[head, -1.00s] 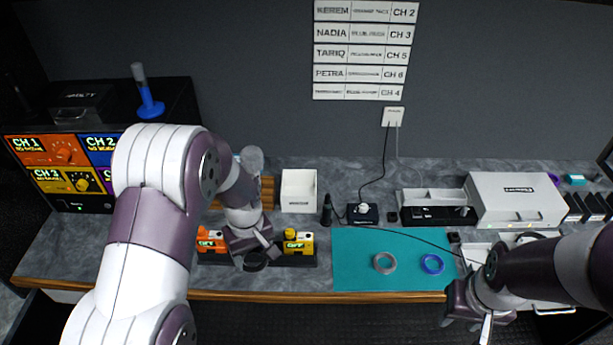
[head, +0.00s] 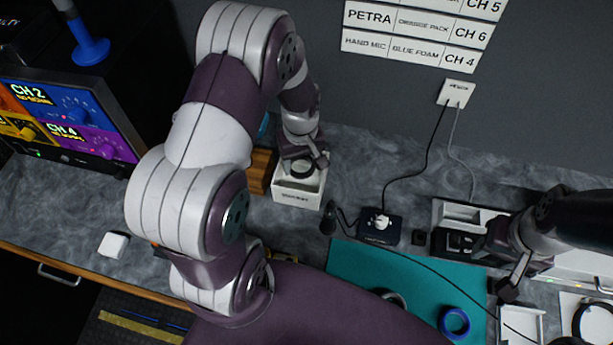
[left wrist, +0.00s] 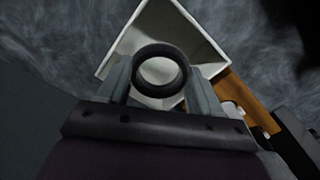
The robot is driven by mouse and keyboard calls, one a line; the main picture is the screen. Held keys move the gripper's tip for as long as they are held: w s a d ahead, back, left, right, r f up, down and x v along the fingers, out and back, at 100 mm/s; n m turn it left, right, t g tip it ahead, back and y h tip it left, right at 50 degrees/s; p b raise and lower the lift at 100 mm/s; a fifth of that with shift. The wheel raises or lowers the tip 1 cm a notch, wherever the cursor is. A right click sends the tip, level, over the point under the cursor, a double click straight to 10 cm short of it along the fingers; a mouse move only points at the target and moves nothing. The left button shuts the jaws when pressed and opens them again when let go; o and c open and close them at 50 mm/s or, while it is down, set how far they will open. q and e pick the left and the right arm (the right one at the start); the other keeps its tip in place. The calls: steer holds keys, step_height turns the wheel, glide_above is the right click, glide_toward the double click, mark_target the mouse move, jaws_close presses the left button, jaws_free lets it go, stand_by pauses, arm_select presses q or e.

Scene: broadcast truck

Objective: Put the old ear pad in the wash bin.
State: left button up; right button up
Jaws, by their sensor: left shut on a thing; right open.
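The old ear pad (left wrist: 160,48) is a dark ring. My left gripper (head: 303,167) is shut on it, with one finger at each side of the ring in the left wrist view. The ear pad also shows in the head view, over the mouth of a small white open bin (head: 297,195), whose label is too small to read. In the left wrist view the bin (left wrist: 206,52) lies behind the ring, and its pale inside shows through the hole. I cannot tell how far the pad is above the rim. My right gripper (head: 509,285) is open and empty at the right.
A wooden rack (head: 262,170) stands close left of the bin. A dark bottle (head: 328,218) and a small cabled box (head: 380,226) stand to its right. A blue ring (head: 454,322) lies on the teal mat (head: 355,262). A white block (head: 114,245) lies at left.

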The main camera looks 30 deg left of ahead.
mark_target(302, 185)
arm_select(q)
step_height(302, 185, down, 7)
steer(key=shift+s+f+p, duration=0.1)
steer(key=shift+f+p, duration=0.05)
steer(key=shift+p, duration=0.25)
steer(key=shift+f, duration=0.25)
steer(key=o, duration=0.7)
